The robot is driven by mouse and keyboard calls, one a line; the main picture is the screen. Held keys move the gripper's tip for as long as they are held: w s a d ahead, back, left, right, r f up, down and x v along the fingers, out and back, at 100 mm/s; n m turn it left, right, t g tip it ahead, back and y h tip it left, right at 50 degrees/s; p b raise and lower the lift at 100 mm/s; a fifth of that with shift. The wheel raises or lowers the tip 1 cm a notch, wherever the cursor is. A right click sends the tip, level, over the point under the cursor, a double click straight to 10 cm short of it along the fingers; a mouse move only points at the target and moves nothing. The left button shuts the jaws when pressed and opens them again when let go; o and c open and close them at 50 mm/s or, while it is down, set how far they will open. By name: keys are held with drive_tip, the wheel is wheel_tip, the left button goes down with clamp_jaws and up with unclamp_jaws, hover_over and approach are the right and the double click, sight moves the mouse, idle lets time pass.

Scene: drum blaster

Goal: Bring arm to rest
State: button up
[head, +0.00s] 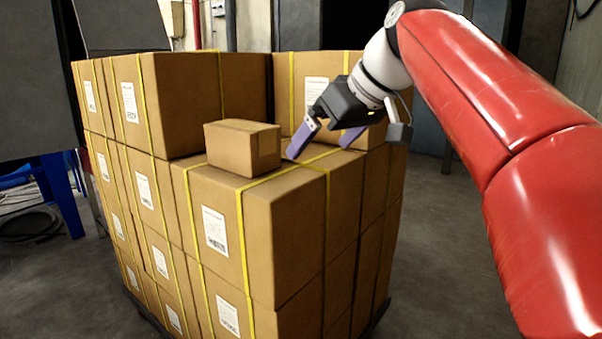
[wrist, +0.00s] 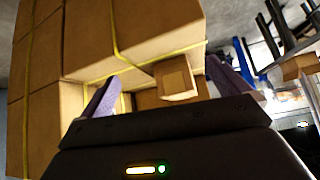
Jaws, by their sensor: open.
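My gripper (head: 325,140) hangs from my arm above the stacked boxes, with its two purple fingers spread apart and nothing between them. A small brown cardboard box (head: 242,147) sits on top of the stack, just left of my gripper and apart from it. In the wrist view my open fingers (wrist: 165,92) show at both sides, and the small box (wrist: 174,80) appears between them, farther off.
A tall stack of large cardboard boxes (head: 285,225) with yellow straps and white labels fills the middle. Its back boxes (head: 190,100) rise higher, left of and behind my gripper. A blue-legged stand (head: 62,198) is at left. Open floor (head: 440,260) lies right.

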drive_tip(key=s+d+f+m+h, duration=0.2)
drive_tip(key=s+d+f, duration=0.1)
drive_tip(key=s+f, duration=0.2)
drive_tip(key=s+d+f+m+h, duration=0.1)
drive_tip(key=s+d+f+m, duration=0.2)
drive_tip(key=s+f, duration=0.3)
wheel_tip(320, 180, down, 4)
drive_tip(key=shift+s+d+f+h, duration=0.1)
drive_tip(key=shift+s+d+h, duration=0.1)
drive_tip(key=shift+s+h, duration=0.15)
drive_tip(key=s+d+f+m, duration=0.1)
drive_tip(key=s+f, duration=0.2)
drive_tip(key=f, duration=0.2)
drive_tip(key=s+d+f+m+h, duration=0.1)
drive_tip(key=s+d+f, duration=0.1)
drive_tip(key=f, duration=0.3)
drive_tip(key=s+d+f+m+h, duration=0.1)
drive_tip(key=s+f, duration=0.4)
drive_tip(key=shift+d+f, duration=0.1)
drive_tip(key=shift+d, duration=0.3)
drive_tip(key=shift+c, duration=0.3)
